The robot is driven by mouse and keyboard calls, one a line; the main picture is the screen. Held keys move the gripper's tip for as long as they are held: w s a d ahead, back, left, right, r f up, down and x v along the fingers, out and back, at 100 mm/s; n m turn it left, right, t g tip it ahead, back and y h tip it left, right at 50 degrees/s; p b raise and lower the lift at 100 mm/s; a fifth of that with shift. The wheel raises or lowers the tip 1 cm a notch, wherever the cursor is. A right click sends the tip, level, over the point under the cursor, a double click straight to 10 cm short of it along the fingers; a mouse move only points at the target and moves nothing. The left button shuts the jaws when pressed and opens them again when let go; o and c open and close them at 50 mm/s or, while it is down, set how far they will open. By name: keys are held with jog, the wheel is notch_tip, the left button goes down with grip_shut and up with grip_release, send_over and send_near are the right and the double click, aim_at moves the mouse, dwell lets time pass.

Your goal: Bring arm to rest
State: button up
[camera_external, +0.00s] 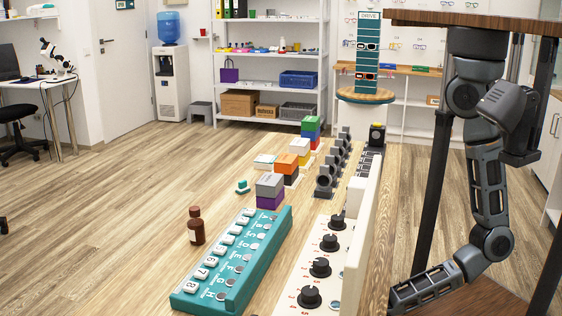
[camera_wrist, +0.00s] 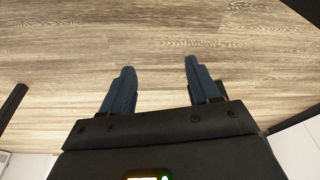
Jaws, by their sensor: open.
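My arm (camera_external: 488,185) stands folded at the right side of the external view, with links running between the lower right and the wooden top above. My gripper (camera_wrist: 160,66) shows in the wrist view as two dark blue fingers, spread well apart. Nothing is between the fingers, and bare wood-grain floor (camera_wrist: 150,40) lies beyond them. In the external view I cannot clearly make out the fingers.
A table with a teal lettered box (camera_external: 238,262), black knobs (camera_external: 320,267), coloured blocks and a white panel stands left of my arm. A brown bottle (camera_external: 196,230) is beside the teal box. Shelves (camera_external: 270,50) and a water cooler (camera_external: 170,85) line the back. Floor at left is mostly clear.

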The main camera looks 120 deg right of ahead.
jog(key=w+a+r+t+y, duration=0.2)
jog(key=w+a+r+t, duration=0.1)
jog(key=w+a, duration=0.2)
jog(key=s+a+r+n+y+p, duration=0.3)
jog(key=s+a+r+n, duration=0.2)
jog(key=s+a, duration=0.5)
jog(key=s+a+r+n+y+p, duration=0.1)
jog(key=s+r+n+p, duration=0.15)
jog(key=s, duration=0.55)
jog(key=s+a+r+n+g+y+p, duration=0.1)
jog(key=s+a+r+n, duration=0.2)
jog(key=s, duration=0.4)
jog(key=s+r+n+y+p, duration=0.1)
jog(key=s+r+n+p, duration=0.1)
jog(key=s+r, duration=0.45)
jog(key=w+d+r+m+t+h+p, duration=0.2)
jog(key=d+r+p, duration=0.3)
jog(key=r, duration=0.9)
jog(key=w+d+r+m+t+h+p, duration=0.2)
jog(key=d+r+t+p, duration=0.3)
jog(key=r, duration=1)
jog(key=w+d+r+m+t+h+p, duration=0.2)
jog(key=d+r+p, duration=0.3)
jog(key=d+r, duration=0.5)
notch_tip(320, 180, up, 5)
jog(key=shift+r+t, duration=0.1)
jog(key=shift+t, duration=0.6)
